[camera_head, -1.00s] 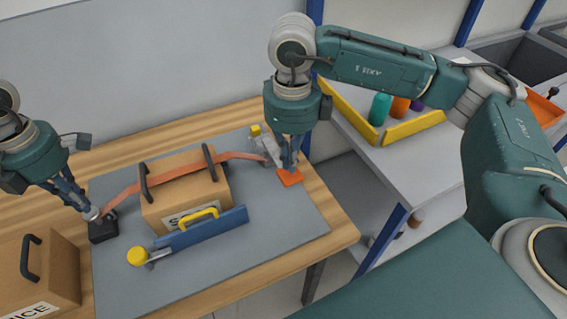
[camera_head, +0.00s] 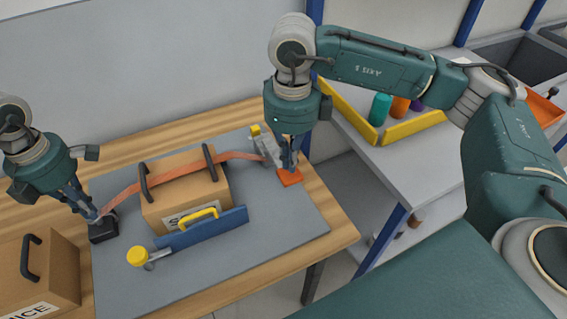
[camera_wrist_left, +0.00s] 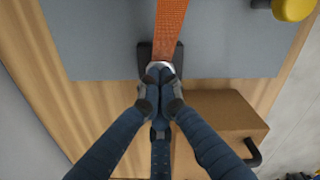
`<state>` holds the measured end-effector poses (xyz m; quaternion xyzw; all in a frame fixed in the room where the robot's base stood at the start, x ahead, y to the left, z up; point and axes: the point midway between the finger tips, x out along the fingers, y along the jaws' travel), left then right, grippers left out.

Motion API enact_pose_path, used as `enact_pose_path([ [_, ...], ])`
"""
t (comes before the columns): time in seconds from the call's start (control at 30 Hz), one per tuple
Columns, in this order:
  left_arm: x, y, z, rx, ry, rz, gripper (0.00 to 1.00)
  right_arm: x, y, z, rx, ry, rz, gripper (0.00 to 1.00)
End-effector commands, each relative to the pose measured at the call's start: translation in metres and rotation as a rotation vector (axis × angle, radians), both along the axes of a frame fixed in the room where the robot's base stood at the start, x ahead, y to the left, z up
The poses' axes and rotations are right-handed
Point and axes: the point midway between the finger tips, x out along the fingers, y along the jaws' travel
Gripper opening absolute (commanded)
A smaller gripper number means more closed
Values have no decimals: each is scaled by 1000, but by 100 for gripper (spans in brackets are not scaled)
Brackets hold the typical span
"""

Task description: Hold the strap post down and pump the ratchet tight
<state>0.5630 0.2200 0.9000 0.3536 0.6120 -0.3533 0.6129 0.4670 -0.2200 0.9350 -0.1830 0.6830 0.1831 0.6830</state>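The strap post is a black block (camera_head: 103,231) with a small silver top at the left end of the grey mat. My left gripper (camera_head: 95,214) is at its top. In the left wrist view the fingertips (camera_wrist_left: 159,82) are together against the silver post top (camera_wrist_left: 160,68), which they partly hide. An orange strap (camera_head: 125,195) runs from the post over a cardboard box (camera_head: 187,203) to the grey metal ratchet (camera_head: 266,147). My right gripper (camera_head: 289,164) points down beside the ratchet, above an orange plate (camera_head: 290,178). Its fingertips are too small to read.
Another cardboard box (camera_head: 40,270) is at the front left. The mat's front right is clear.

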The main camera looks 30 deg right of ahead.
Motion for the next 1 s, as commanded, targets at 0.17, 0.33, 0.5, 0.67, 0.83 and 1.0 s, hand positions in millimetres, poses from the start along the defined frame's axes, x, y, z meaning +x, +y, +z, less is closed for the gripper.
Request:
enact_pose_path([
  [0.17, -1, 0, -8, 1, 4, -1, 0, 0, 0, 0, 0, 0, 0, 0],
  [0.33, -1, 0, -11, 0, 4, -1, 0, 0, 0, 0, 0, 0, 0, 0],
  [0.5, -1, 0, -11, 1, 4, -1, 0, 0, 0, -4, 0, 0, 0, 0],
  [0.67, -1, 0, -11, 1, 5, -1, 0, 0, 0, -9, 0, 0, 0, 0],
  [0.83, -1, 0, -11, 1, 5, -1, 0, 0, 0, -14, 0, 1, 0, 0],
  [1.0, -1, 0, -11, 1, 5, -1, 0, 0, 0, -19, -1, 1, 0, 0],
])
